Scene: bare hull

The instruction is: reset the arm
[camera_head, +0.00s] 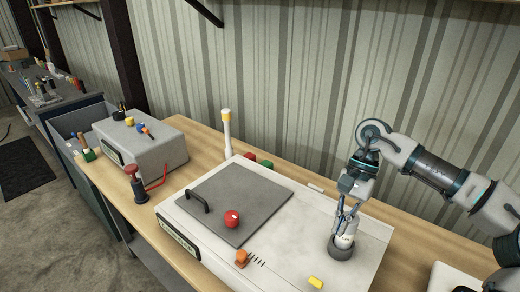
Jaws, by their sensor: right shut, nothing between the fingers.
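My right arm comes in from the right edge. Its gripper (346,218) points down and is shut and empty. Its fingertips are right at a white cylinder with a dark base (341,247) that stands on the right part of a white box (372,232). I cannot tell whether they touch it. The box has a grey panel (250,195) on top with a dark handle. A red knob (232,218) sits on the panel. My left gripper is not in view.
An orange switch (241,258) and a yellow button (315,282) are on the box's front part. A grey box (150,150) with coloured knobs stands left on the wooden bench. A white post with a yellow top (226,130) rises behind. A striped wall closes the back.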

